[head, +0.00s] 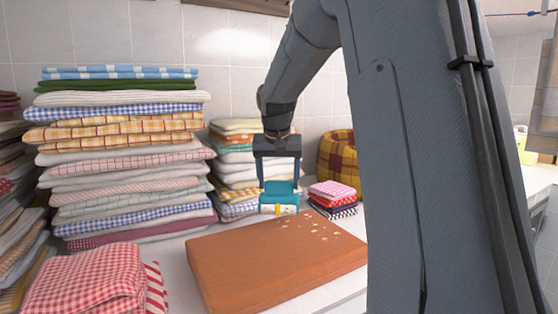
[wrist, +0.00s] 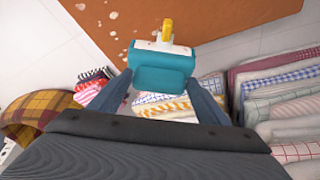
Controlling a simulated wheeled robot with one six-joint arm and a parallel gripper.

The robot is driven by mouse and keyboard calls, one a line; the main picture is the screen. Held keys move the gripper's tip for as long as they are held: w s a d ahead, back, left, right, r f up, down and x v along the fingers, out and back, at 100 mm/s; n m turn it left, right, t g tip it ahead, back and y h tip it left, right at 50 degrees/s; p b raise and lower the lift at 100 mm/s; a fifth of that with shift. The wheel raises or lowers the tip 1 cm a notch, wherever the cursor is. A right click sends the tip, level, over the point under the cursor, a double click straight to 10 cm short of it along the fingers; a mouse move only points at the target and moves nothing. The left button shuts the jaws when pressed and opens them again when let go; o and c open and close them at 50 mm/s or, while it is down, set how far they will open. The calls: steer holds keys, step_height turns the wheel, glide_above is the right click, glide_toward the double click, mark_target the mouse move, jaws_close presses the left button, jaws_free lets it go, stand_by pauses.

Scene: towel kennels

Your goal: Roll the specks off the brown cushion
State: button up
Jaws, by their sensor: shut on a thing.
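The brown cushion (head: 262,270) lies flat on the white counter. Several pale specks (head: 318,228) are scattered over its back right part, and specks also show at the left of the cushion in the wrist view (wrist: 126,32). My gripper (head: 279,185) is shut on the teal body of a lint roller (head: 280,196). In the wrist view the roller (wrist: 160,80) sits between my two fingers, with a white part and a yellow tip beyond the teal body. The roller is by the cushion's back edge; I cannot tell whether it touches the cushion.
A tall stack of folded towels (head: 125,170) stands at the left, with a lower stack (head: 240,150) behind my gripper. Small folded cloths (head: 333,198) and a yellow plaid basket (head: 337,155) are at the back right. A red checked towel (head: 85,280) lies at the front left.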

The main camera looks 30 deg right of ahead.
steer(key=shift+r+p, duration=1.5)
steer(key=shift+r, duration=0.85)
steer(key=shift+s, duration=0.15)
